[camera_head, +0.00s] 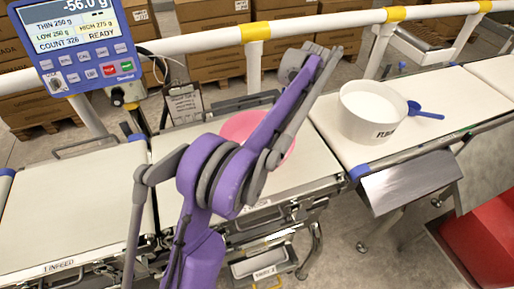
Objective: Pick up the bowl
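A pink bowl (240,124) sits on the middle white belt section (300,165). My purple arm crosses in front of it and hides much of it. The arm comes up from the bottom, left of centre, and I take it for my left arm. Its far end, with grey wrist parts (292,62), is up and to the right of the bowl in the picture. I cannot make out fingertips there, or whether they touch anything. My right gripper is not in view.
A white tub (372,112) of white powder, its label partly hidden, stands on the right belt with a blue scoop (425,111) beside it. A scale display (75,40) reads -56.0 g at upper left. A white rail (310,26) runs behind. The left belt (70,210) is clear.

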